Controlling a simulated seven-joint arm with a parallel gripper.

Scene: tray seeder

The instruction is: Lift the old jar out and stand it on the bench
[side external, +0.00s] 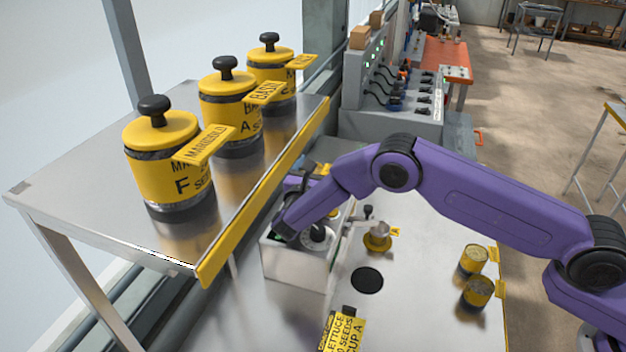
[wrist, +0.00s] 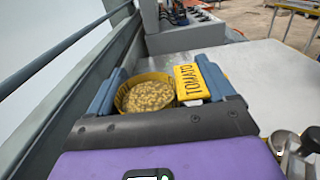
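The old jar is most likely the open yellow jar of tan seeds (wrist: 150,96) in the wrist view. My gripper (wrist: 162,64) has one blue finger to the left of the jar and one to the right, beyond the tag. Whether the fingers touch or grip the jar is not clear. In the side view my gripper (side external: 292,208) is low at the grey seeder box (side external: 292,268), and my arm largely hides the jar there. The steel bench (side external: 425,310) lies to the right.
A raised shelf (side external: 75,165) with a yellow edge holds lidded jars, MARIGOLD (side external: 165,175) nearest, close left of my gripper.

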